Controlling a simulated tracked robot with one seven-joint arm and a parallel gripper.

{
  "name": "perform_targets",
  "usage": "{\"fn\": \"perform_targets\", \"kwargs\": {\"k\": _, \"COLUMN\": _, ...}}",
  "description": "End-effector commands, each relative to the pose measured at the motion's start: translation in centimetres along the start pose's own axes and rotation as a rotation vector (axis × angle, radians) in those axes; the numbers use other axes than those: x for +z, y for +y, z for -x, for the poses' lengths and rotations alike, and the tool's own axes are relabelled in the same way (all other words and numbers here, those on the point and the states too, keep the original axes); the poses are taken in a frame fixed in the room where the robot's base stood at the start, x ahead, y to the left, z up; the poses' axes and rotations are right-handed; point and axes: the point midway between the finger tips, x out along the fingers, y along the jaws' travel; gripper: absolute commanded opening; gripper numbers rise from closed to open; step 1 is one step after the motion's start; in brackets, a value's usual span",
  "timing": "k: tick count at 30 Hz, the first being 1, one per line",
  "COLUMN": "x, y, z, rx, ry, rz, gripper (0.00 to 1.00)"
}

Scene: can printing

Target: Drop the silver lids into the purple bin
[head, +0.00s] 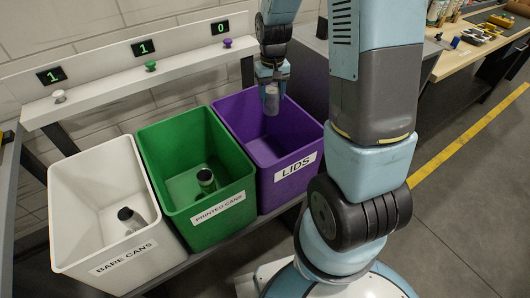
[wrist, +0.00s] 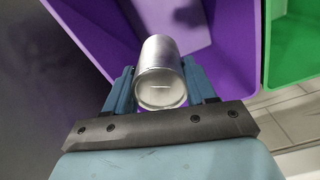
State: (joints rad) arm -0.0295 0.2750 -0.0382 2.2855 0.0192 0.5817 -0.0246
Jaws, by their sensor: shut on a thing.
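In the wrist view my gripper (wrist: 163,92) has one blue finger on each side of the lid. The lid also shows small below my gripper in the head view (head: 271,101). The purple bin (head: 272,192), labelled LIDS, stands below and around that spot in the picture. Its purple wall fills the upper part of the wrist view (wrist: 110,30). I see no lid inside the bin, though its floor is partly hidden.
The green bin (head: 180,222) for printed cans stands left of the purple one, with a dark-topped can (head: 206,181) inside. The white bin (head: 75,250) for bare cans is farthest left and holds another can (head: 131,218). A counter shelf (head: 110,85) runs behind them.

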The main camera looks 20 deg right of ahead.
Motion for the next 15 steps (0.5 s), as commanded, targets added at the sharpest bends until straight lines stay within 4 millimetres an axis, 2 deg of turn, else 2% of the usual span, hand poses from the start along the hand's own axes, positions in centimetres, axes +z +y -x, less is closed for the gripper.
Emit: {"fn": "perform_targets", "kwargs": {"k": 15, "x": 0.0, "y": 0.0, "z": -4.8, "rx": 0.000, "ry": -0.001, "rz": 0.001, "gripper": 0.23}}
